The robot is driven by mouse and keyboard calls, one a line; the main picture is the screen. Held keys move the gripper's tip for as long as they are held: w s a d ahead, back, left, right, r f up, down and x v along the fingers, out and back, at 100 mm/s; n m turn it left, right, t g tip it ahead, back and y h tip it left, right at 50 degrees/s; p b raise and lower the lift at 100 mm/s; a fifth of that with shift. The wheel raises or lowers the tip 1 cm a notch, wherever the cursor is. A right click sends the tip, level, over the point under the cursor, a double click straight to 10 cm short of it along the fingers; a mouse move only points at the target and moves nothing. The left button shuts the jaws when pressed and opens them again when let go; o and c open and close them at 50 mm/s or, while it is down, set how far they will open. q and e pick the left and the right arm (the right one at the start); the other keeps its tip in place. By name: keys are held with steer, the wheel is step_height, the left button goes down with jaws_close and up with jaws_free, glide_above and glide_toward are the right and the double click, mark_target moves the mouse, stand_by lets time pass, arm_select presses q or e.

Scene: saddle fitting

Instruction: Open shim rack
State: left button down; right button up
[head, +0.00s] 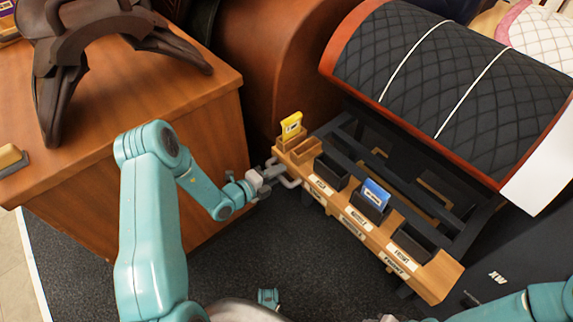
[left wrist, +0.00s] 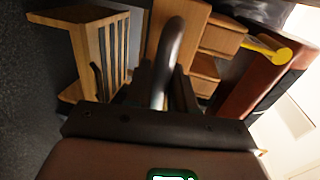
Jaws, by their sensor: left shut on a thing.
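The shim rack (head: 437,285) is a long wooden bar with labels along its front, set below the quilted saddle pad. In the left wrist view the handle (left wrist: 170,55) is a grey curved bar running between the dark fingers (left wrist: 160,88). The exact finger contact is partly hidden. Part of my right arm shows at the lower right, but its gripper does not show.
On the rack stand black bins, one with a blue-and-white block (head: 376,194), and small wooden bins with a yellow piece (head: 291,125). A wooden cabinet (head: 205,115) bearing a dark brown saddle tree (head: 110,45) stands left. Dark carpet (head: 300,255) lies open in front.

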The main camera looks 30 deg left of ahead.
arm_select(q)
steer(key=shift+s+a, duration=0.1)
steer(key=shift+a, duration=0.1)
steer(key=c, duration=1.1)
jaws_free()
steer(key=shift+d, duration=0.1)
steer(key=p+v, duration=0.3)
steer(key=v, duration=1.3)
steer(key=shift+s, duration=0.2)
